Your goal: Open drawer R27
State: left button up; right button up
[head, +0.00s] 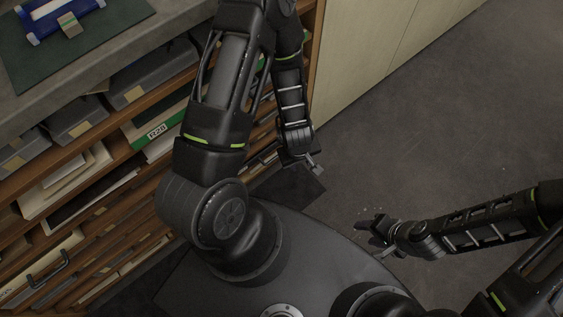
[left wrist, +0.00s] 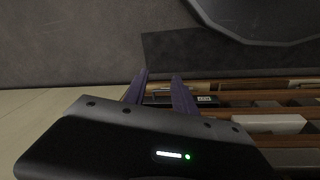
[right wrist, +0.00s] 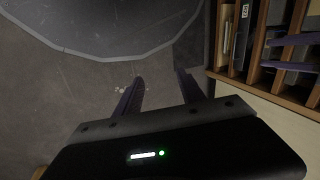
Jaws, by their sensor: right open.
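The wooden drawer rack (head: 95,200) stands at the left of the head view, with several flat drawers and slots. A black front with a small label (left wrist: 207,100) shows low in the rack in the left wrist view; a labelled front (right wrist: 244,12) also shows in the right wrist view. I cannot read either surely as R27. My left gripper (head: 312,166) is at the rack's right end; its fingers (left wrist: 160,90) are apart, with nothing seen between them, and show beside the rack in the right wrist view (right wrist: 290,53). My right gripper (head: 366,229) is open and empty over the floor.
A green front with a white label (head: 157,132) and a black handle (head: 47,268) are further left on the rack. A grey counter (head: 130,45) tops it, with a dark mat (head: 100,45) and a blue item (head: 52,18). Pale cabinet panels (head: 365,50) adjoin. Floor (head: 450,130) at right is clear.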

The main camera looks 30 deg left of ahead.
pick_arm(q)
jog(key=w+a+f+n+y+b, duration=0.1)
jog(key=w+a+f+n+b, duration=0.2)
jog(key=n, duration=0.8)
jog(key=w+a+f+n+g+y+b, duration=0.1)
jog(key=w+a+f+n+b, duration=0.2)
jog(key=a+f+n+b, duration=0.5)
notch_tip(320, 180, down, 2)
jog(key=n+b, duration=0.1)
jog(key=n, duration=0.2)
jog(key=shift+w+b, duration=0.15)
jog(key=shift+b, duration=0.25)
pick_arm(e)
notch_tip(320, 180, down, 16)
jog(key=w, duration=0.1)
jog(key=shift+d, duration=0.15)
pick_arm(q)
jog(key=shift+a+f, duration=0.1)
